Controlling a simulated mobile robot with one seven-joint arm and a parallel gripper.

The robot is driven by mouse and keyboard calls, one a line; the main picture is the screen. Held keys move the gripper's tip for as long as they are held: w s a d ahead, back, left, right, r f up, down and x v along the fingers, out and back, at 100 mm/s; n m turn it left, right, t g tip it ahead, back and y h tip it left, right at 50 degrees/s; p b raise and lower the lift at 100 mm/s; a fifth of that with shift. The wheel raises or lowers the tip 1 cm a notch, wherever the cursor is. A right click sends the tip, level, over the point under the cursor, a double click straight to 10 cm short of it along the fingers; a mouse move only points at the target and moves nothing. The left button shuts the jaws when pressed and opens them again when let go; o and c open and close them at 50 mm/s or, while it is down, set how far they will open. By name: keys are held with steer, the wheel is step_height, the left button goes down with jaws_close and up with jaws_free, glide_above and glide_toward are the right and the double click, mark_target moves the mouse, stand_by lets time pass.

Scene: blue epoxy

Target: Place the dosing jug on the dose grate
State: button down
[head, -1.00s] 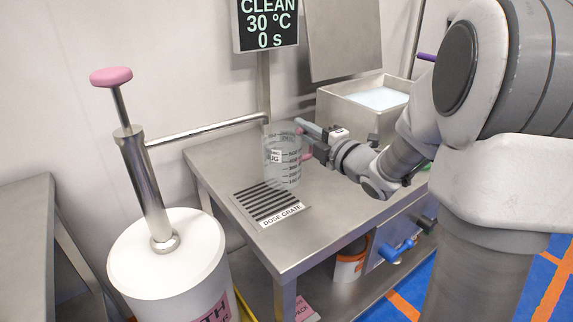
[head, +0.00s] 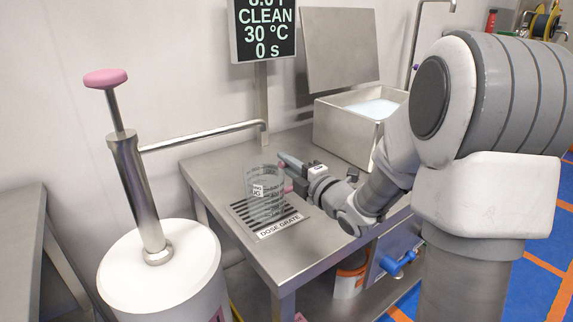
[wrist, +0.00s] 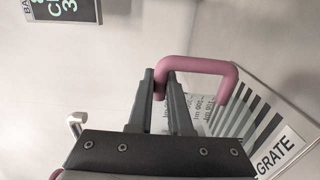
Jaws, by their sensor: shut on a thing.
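The clear dosing jug (head: 264,198) has printed markings and a pink handle. In the head view it stands upright over the slotted dose grate (head: 283,227); I cannot tell whether its base touches the slats. My gripper (head: 290,172) reaches in from the right and is shut on the jug's handle. In the wrist view the fingers (wrist: 164,88) close on one side of the pink handle (wrist: 200,66), with part of the jug's wall and the grate's dark slats (wrist: 245,110) behind it. The grate's label shows at its front edge.
A steel table (head: 330,235) carries the grate. An open steel basin (head: 350,125) stands at the back right, under a raised lid. A white drum with a pink-topped pump (head: 165,265) stands at the left, its spout pipe above the table. A display (head: 263,30) hangs behind.

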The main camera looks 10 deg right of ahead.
steer(key=c, duration=0.8)
jaws_free()
steer(key=shift+c, duration=0.2)
steer(key=shift+r, duration=0.1)
steer(key=shift+r+p, duration=0.15)
steer(key=shift+p, duration=0.25)
steer(key=v, duration=1.2)
steer(key=shift+d, duration=0.15)
